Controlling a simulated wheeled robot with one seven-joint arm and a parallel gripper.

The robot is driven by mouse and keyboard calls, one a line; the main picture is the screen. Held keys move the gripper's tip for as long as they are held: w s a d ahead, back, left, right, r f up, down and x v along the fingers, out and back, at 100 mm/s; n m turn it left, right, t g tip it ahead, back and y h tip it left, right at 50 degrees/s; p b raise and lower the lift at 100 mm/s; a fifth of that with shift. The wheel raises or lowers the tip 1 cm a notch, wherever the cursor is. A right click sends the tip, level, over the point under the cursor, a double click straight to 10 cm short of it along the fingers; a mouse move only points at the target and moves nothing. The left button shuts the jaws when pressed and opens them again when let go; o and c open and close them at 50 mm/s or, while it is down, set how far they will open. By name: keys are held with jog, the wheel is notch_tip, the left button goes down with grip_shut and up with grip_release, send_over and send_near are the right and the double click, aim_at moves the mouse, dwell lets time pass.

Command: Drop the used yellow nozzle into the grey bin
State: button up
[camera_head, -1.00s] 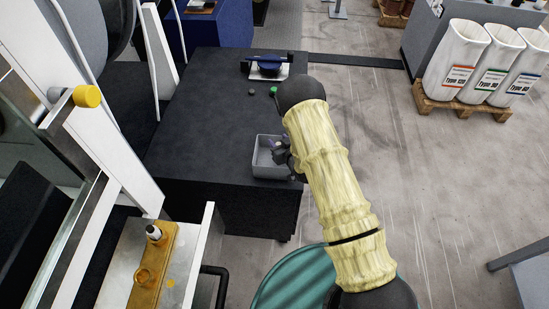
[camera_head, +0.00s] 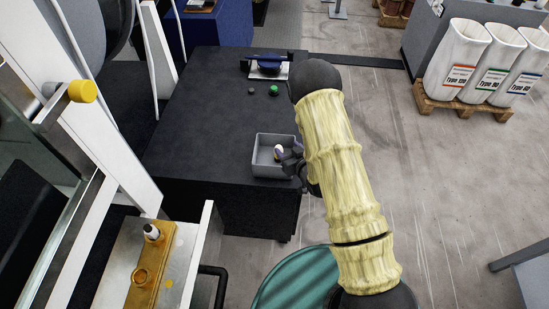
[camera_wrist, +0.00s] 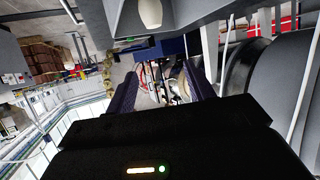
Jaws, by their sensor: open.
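The grey bin (camera_head: 259,168) is an open box at the front right of the dark worktop. A small pale yellowish nozzle (camera_head: 279,149) shows within the bin's outline, just beside my gripper (camera_head: 289,158). In the wrist view the nozzle (camera_wrist: 150,12) is a cream rounded shape against the grey bin (camera_wrist: 190,14), beyond the fingers. My gripper's dark fingers (camera_wrist: 163,85) are apart with nothing between them. My gripper is at the bin's right side, tilted, partly hidden by my arm. Whether the nozzle rests on the bin floor is hard to tell.
A gold holder (camera_head: 165,250) at the front left carries a white, dark-topped nozzle (camera_head: 152,232) and an empty-looking ring (camera_head: 141,276). A green piece (camera_head: 273,90) and a dark piece (camera_head: 251,91) lie behind the bin. The worktop (camera_head: 205,120) left of the bin is clear.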

jog(key=v, duration=0.9)
jog(key=shift+s+r+p, duration=0.2)
jog(key=shift+p, duration=0.15)
jog(key=shift+w+d, duration=0.1)
jog(key=shift+d, duration=0.1)
jog(key=d+r+m+g+h, duration=0.3)
jog(key=d+r+g+h, duration=0.15)
jog(key=d+r, duration=0.3)
jog(key=s+d+r+m+g+h, duration=0.2)
jog(key=s+r+g, duration=0.3)
jog(key=s+r, duration=0.4)
jog(key=s, duration=0.3)
jog(key=shift+s+d+m, duration=0.2)
jog(key=shift+s+m, duration=0.1)
jog(key=shift+s, duration=0.05)
jog(key=shift+r, duration=0.1)
dwell(0.7)
